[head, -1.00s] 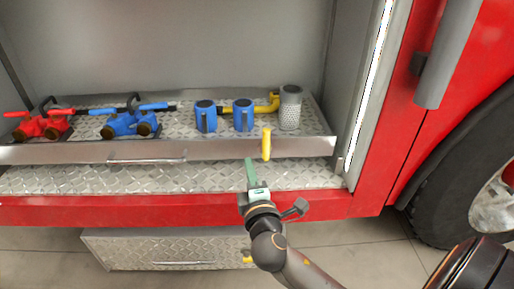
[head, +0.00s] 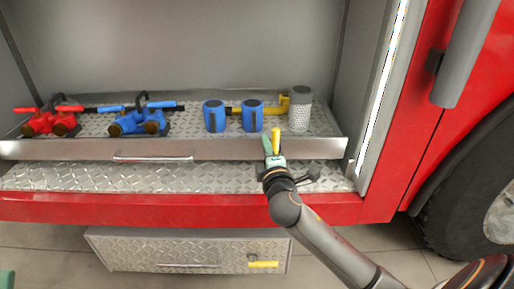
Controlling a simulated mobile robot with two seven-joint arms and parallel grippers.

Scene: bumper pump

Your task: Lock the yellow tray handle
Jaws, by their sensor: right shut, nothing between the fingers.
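The yellow tray handle (head: 276,139) stands upright on the front edge of the metal tray (head: 230,149), right of its middle. My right gripper (head: 267,144), with green fingers, is shut and empty. Its fingertips are just left of the yellow handle in the picture, and its body hides the handle's lower end. I cannot tell whether they touch. A green tip at the lower left corner appears to be part of my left gripper (head: 6,280); its jaws cannot be made out.
The tray carries red valves (head: 50,120), blue valves (head: 138,120), two blue cylinders (head: 252,116) and a grey perforated strainer (head: 300,108). A silver bar handle (head: 153,158) is on its front. Below is a closed drawer (head: 180,248) with another yellow handle (head: 263,264).

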